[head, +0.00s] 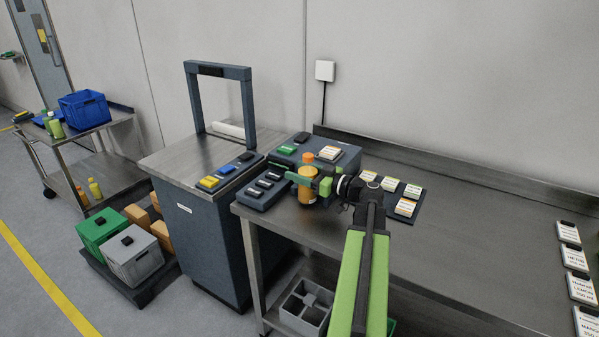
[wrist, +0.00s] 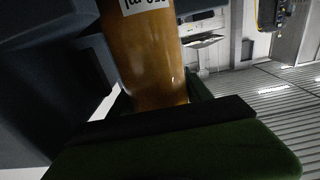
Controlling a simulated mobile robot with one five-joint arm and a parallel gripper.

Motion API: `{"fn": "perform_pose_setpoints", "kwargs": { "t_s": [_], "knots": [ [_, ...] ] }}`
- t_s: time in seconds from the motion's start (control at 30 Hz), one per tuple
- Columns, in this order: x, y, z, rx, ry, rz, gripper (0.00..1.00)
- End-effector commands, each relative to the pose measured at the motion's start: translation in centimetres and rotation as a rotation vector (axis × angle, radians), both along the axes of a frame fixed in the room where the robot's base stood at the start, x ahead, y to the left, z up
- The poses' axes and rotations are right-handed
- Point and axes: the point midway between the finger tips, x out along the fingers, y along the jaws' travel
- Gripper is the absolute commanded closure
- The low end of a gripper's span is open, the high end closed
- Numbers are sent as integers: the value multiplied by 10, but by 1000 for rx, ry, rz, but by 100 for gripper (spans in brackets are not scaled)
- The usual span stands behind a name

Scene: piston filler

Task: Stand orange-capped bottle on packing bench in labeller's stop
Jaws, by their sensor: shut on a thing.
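The orange-capped bottle (head: 307,186) stands upright, or nearly so, at the left part of the bench in the head view, in front of the dark machine. My gripper (head: 307,180) is shut on it from the right, with a green finger across its side. In the wrist view the amber bottle (wrist: 147,60) fills the upper middle, with part of a white label, above my dark and green finger (wrist: 150,145). The dark machine (head: 349,157), likely the labeller, is right behind the bottle. I cannot tell whether the bottle's base touches anything.
A dark block with several black buttons (head: 253,197) is left of the bottle. A board with label cards (head: 431,203) lies right of my gripper. Label cards stand at the far right of the bench (head: 500,260), whose middle is clear. A cabinet with a frame (head: 189,70) stands left.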

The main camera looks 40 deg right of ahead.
Motion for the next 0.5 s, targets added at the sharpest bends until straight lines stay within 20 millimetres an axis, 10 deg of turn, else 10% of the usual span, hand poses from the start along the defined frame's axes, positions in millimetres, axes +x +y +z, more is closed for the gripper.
{"fn": "perform_pose_setpoints", "kwargs": {
  "t_s": [0.5],
  "knots": [
    [0,1,-5,0,-1,1,100]
  ]
}}
